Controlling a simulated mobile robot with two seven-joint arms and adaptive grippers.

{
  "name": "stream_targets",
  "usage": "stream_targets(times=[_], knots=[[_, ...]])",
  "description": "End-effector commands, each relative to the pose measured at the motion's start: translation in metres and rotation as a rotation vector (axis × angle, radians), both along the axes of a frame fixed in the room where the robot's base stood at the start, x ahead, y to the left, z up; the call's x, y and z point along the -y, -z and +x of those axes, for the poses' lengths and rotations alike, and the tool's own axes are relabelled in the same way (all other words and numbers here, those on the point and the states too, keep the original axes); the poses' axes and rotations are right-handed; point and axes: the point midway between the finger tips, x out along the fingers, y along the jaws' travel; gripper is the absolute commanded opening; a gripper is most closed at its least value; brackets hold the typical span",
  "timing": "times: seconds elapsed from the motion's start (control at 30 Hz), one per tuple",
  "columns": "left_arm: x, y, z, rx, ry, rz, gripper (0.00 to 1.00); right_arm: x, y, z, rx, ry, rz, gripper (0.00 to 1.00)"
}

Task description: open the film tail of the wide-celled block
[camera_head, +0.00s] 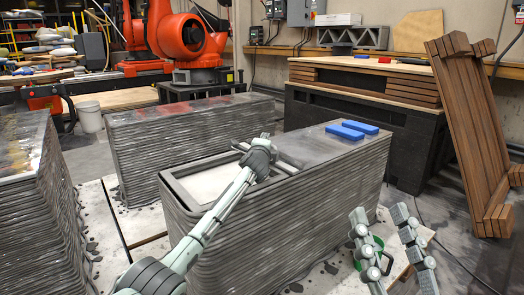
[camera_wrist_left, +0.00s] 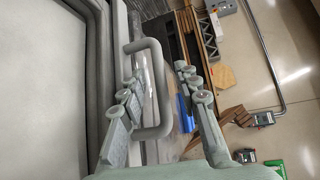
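The near grey layered block (camera_head: 300,210) has one wide opening showing in its top, with a pale surface (camera_head: 200,182) inside; I take it for the wide-celled block. My left gripper (camera_head: 268,160) is over its top, beside the opening's far right end. In the left wrist view, its fingers stand apart on either side of a grey U-shaped handle (camera_wrist_left: 164,85); I cannot tell whether they touch it. I cannot make out the film tail for certain. My right gripper (camera_head: 387,240) is open and empty in front of the block's right end.
Two blue pieces (camera_head: 352,131) lie on the block's right end. A green object (camera_head: 378,242) is low behind my right gripper. Other layered blocks stand behind (camera_head: 185,130) and at left (camera_head: 25,190). A workbench (camera_head: 350,115) and a leaning wooden frame (camera_head: 470,125) stand at right.

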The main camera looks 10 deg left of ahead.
Motion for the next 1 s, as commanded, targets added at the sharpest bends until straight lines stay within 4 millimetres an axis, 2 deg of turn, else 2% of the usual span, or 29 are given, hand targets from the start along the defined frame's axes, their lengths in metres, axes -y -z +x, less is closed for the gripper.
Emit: stream_targets(times=[0.4,0.53,0.7,1.0], knots=[[0.006,-0.01,-0.072,0.0,0.004,0.0,0.32,0.0,0.0,0.0,-0.001,0.0,0.0,0.4],[0.007,-0.013,-0.091,0.0,0.003,0.0,0.32,0.0,0.0,0.0,-0.001,0.0,0.0,0.4],[0.008,-0.015,-0.104,-0.001,0.003,0.0,0.32,0.0,0.0,0.0,-0.001,0.0,0.0,0.4],[0.008,-0.016,-0.106,-0.001,0.002,0.001,0.32,0.0,0.0,0.0,-0.001,0.0,0.0,0.4]])
